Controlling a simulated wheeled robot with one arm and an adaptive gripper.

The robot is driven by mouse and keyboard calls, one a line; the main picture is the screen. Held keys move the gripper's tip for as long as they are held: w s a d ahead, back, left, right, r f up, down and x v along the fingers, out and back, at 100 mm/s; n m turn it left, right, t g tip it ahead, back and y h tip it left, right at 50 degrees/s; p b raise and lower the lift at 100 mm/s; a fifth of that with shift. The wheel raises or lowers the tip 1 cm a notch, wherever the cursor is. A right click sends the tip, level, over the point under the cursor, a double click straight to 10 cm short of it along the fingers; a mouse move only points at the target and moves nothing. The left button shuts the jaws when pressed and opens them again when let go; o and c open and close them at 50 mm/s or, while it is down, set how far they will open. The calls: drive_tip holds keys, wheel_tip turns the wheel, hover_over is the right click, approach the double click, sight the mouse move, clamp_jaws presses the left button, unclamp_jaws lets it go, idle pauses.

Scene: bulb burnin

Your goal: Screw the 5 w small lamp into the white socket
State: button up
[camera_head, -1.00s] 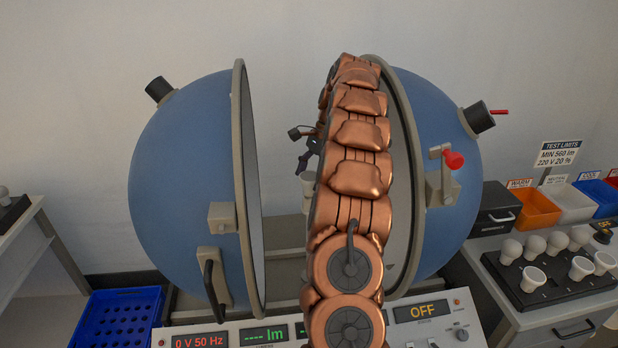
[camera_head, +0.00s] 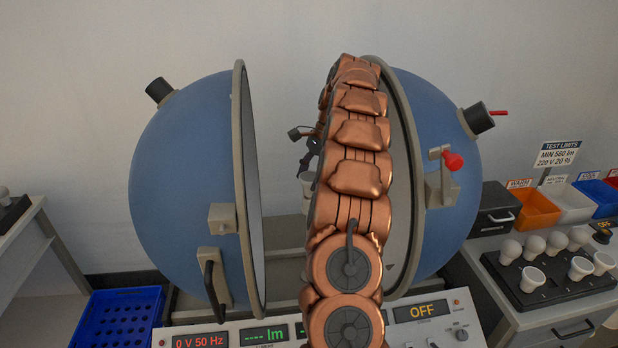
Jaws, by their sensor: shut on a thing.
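My gripper (camera_head: 309,158) is partly hidden behind my copper-coloured arm, between the two halves of the blue sphere. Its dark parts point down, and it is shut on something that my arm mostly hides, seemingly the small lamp. A pale, whitish piece (camera_head: 307,178) shows just below the gripper, above an upright post. I cannot tell whether this piece is the lamp or the white socket, nor whether lamp and socket touch.
The sphere stands open, with a left half (camera_head: 185,190) and a right half (camera_head: 440,150) close around my arm. A control panel (camera_head: 400,330) reads OFF in front. A black lamp tray (camera_head: 540,298) with several bulbs, coloured bins (camera_head: 535,208) and a blue crate (camera_head: 115,320) stand at the sides.

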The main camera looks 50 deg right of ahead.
drive_tip(key=c, duration=0.4)
drive_tip(key=shift+o, duration=0.2)
drive_tip(key=shift+r+m+t+p, duration=0.15)
drive_tip(key=shift+m+t+p, duration=0.25)
drive_tip(key=shift+m, duration=0.4)
drive_tip(key=m+t+p, duration=0.1)
drive_tip(key=m+p, duration=0.1)
drive_tip(key=m, duration=0.2)
drive_tip(key=shift+a+m+h, duration=0.1)
drive_tip(key=shift+m+h, duration=0.2)
drive_tip(key=shift+h, duration=0.1)
drive_tip(key=m+h+p, duration=0.1)
drive_tip(key=m+p, duration=0.1)
drive_tip(key=m+t+p, duration=0.1)
drive_tip(key=m+p, duration=0.1)
drive_tip(key=m, duration=0.1)
drive_tip(key=shift+s+h+p, duration=0.1)
drive_tip(key=shift+h+p, duration=0.2)
drive_tip(key=shift+h, duration=0.1)
drive_tip(key=shift+m, duration=0.6)
drive_tip(key=shift+f+m+t+h, duration=0.2)
drive_tip(key=shift+m+t+h, duration=0.1)
drive_tip(key=shift+m+h, duration=0.6)
drive_tip(key=shift+m, duration=0.7)
drive_tip(key=m+h, duration=0.1)
drive_tip(key=m, duration=0.1)
drive_tip(key=shift+m, duration=0.4)
drive_tip(key=shift+f+m+g+h, duration=0.1)
drive_tip(key=shift+m+g+h, duration=0.45)
drive_tip(key=shift+m, duration=1.65)
